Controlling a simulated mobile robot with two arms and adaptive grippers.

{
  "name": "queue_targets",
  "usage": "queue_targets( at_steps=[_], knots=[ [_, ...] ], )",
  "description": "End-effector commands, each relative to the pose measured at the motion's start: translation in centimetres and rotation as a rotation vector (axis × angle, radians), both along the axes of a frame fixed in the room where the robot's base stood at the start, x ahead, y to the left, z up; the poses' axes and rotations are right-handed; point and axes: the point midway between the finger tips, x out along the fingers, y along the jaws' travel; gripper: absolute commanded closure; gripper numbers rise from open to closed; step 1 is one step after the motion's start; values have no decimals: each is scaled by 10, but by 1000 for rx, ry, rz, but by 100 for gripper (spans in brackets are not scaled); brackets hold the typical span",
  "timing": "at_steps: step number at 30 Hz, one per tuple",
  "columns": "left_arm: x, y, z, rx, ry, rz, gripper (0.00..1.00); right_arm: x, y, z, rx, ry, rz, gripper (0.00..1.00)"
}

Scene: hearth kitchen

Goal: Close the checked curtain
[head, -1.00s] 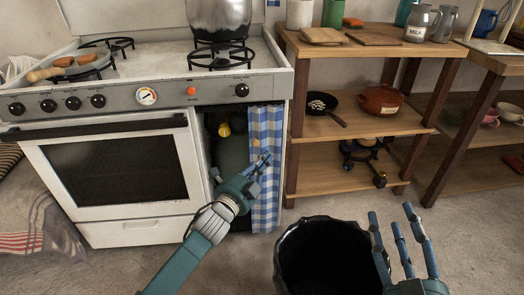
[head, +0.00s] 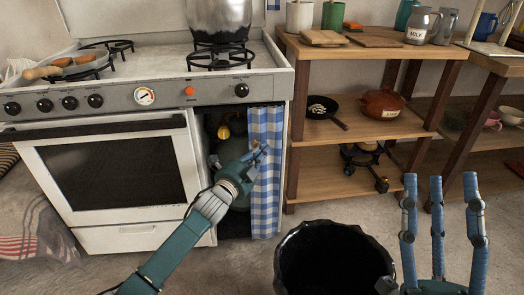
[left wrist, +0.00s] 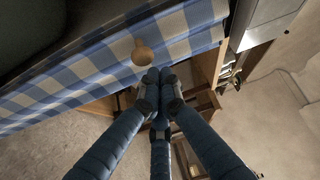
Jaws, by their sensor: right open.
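The blue-and-white checked curtain (head: 265,190) hangs bunched at the right side of the opening beside the oven. The left part of the opening is uncovered and shows a dark green gas bottle (head: 228,150). In the left wrist view the curtain (left wrist: 65,85) runs across the top left, with a round wooden knob (left wrist: 143,56) on it. My left gripper (head: 258,154) is in front of the curtain. Its fingertips (left wrist: 158,82) are together just short of the knob, which is not between them. My right gripper (head: 440,190) is open and empty, away from the curtain.
A black bin (head: 335,262) stands on the floor between my grippers. The white stove (head: 120,225) is at left, with a pot (head: 218,18) on top. A wooden shelf (head: 345,185) with pans and jugs stands right of the curtain.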

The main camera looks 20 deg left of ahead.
Motion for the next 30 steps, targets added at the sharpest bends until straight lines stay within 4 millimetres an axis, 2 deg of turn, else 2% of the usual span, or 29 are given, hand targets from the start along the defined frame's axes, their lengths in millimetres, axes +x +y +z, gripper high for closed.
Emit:
queue_targets(
  at_steps=[12, 17, 20, 24, 30],
  knots=[
    [-2, 3, 1, 1, 0, 0, 100, 4, 1, -2, -6, 20, -1, 51],
    [-7, 15, 2, 4, 0, 1, 100, 23, 3, -23, -42, 145, -8, 51],
    [-13, 27, 3, 4, 2, 2, 100, 38, 4, -46, -77, 268, -15, 51],
    [-23, 49, 3, 5, 2, 2, 100, 56, 3, -89, -135, 473, -28, 51],
    [-40, 83, 2, 5, 2, 2, 100, 63, -3, -153, -205, 743, -42, 51]
  ],
)
